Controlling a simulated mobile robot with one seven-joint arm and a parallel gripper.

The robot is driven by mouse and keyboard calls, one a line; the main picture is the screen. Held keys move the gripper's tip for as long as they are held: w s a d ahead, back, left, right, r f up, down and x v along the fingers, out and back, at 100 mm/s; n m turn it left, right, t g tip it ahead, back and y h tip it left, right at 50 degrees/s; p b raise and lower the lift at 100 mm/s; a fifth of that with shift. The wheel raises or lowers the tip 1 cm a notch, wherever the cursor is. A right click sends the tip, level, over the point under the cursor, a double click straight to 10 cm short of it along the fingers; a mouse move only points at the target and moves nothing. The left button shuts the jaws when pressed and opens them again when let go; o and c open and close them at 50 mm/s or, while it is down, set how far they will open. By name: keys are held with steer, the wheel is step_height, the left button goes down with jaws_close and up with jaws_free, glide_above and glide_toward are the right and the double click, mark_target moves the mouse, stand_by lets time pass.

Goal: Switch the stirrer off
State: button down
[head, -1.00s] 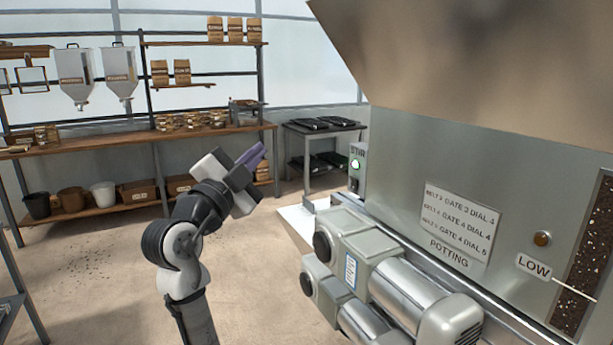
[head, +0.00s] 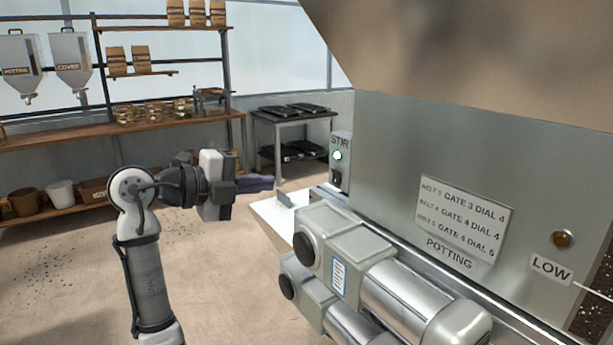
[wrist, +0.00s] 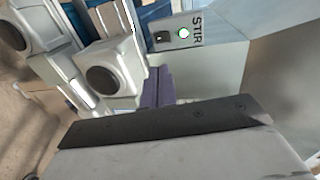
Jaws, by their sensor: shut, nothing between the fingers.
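The stirrer's control box (head: 340,163), marked STIR, is mounted at the left edge of the machine's metal panel. The fingers (wrist: 158,88) also show in the wrist view, below the box.
Grey motor housings (head: 345,250) jut out below and in front of the box. A pale chute or shelf (head: 275,215) lies under it. A small table with black trays (head: 293,112) stands behind. The floor at the left is open.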

mark_target(334, 172)
steer(key=p+x, duration=0.1)
steer(key=x, duration=0.3)
steer(key=p+x, duration=0.1)
steer(key=x, duration=0.4)
steer(key=r+p+x, duration=0.1)
steer(key=p+x, duration=0.1)
steer(key=x, duration=0.2)
steer(key=shift+w+d, duration=0.3)
steer(key=shift+w, duration=0.05)
steer(key=shift+w+d+r+y, duration=0.2)
steer(key=shift+d+r+y, duration=0.1)
steer(key=shift+f, duration=0.15)
steer(key=shift+s+a, duration=0.1)
steer(key=shift+s, duration=0.05)
